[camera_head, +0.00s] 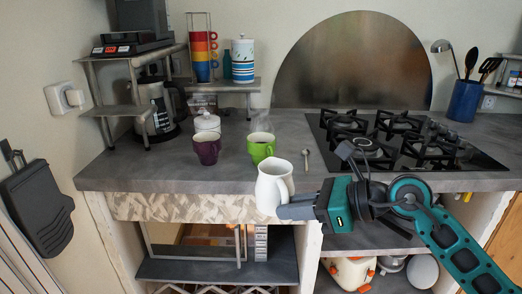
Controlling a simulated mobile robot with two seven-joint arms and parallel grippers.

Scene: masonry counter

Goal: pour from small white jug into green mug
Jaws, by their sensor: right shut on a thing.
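The small white jug (270,189) is in front of the counter's front edge, in the middle of the head view. It looks upright or nearly so. My right gripper (290,206) reaches in from the right and is shut on the jug at its right side, where the handle is. The fingertips are partly hidden against the jug. The green mug (258,150) stands upright on the counter, just behind and slightly left of the jug. What is inside the jug cannot be seen. My left gripper is not in view.
A purple mug (206,151) stands left of the green mug, with a white lidded pot (207,122) behind it. A spoon (306,160) lies right of the green mug. The gas hob (400,140) fills the right counter.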

